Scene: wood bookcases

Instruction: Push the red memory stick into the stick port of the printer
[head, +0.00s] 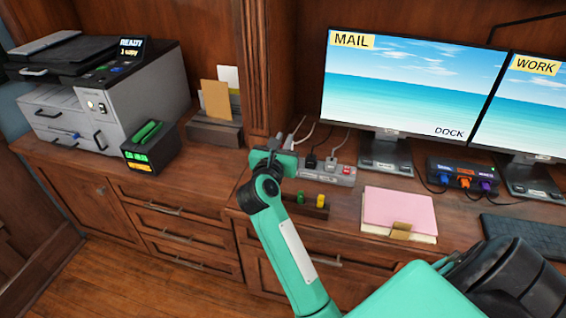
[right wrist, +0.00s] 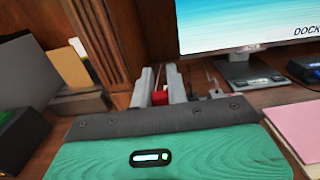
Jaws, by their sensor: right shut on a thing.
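The grey printer (head: 110,95) stands on the left cabinet in the head view, with a lit READY display on top. Its front side has a small pale panel (head: 97,106) with openings; which one is the stick port is too small to tell. My right gripper (head: 280,142) is over the desk near the wood pillar, well to the right of the printer. In the right wrist view it is shut on the red memory stick (right wrist: 159,97), which shows between the two grey fingers. The stick's far end is hidden. My left gripper is not in view.
A dark tray (head: 312,212) holds green and yellow sticks. Behind it is a power strip (head: 340,174) with plugs. A black box (head: 138,160) with a green item stands before the printer. An upright file holder (head: 215,132) stands between printer and pillar (head: 260,65).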

